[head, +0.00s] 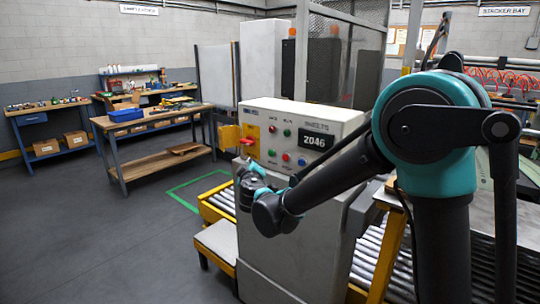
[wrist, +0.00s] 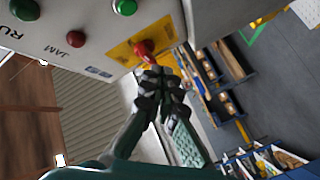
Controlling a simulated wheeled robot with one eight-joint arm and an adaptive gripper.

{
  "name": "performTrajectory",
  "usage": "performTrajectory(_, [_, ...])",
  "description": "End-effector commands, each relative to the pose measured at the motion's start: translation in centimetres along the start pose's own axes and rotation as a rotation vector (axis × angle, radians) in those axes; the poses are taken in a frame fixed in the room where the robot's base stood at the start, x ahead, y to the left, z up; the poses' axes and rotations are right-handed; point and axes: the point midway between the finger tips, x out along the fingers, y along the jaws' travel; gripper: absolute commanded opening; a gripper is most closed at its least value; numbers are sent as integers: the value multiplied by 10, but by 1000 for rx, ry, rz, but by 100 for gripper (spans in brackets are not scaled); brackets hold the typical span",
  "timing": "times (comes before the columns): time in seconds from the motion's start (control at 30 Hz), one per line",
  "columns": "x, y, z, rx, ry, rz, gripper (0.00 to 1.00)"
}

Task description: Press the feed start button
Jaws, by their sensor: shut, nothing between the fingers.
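The grey control cabinet (head: 330,115) has several red, green and blue buttons or lamps and a display reading 2046. A green round part (head: 271,152) sits low on its face; its label is too small to read, so I cannot tell which one is feed start. A green round part also shows at the top of the wrist view (wrist: 125,7). A red knob (wrist: 143,48) sits on a yellow plate there. My gripper (wrist: 162,76) is shut and empty, its fingertips just below the red knob; I cannot tell whether they touch it.
A workbench (head: 150,120) with a blue bin stands at the left. The floor (head: 110,240) in the left foreground is clear.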

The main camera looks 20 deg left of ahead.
Motion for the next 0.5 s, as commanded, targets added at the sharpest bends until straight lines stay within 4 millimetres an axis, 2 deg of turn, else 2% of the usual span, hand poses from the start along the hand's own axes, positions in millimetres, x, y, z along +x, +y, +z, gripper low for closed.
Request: performTrajectory(0.5, [45,33,33,0,-2,2,0])
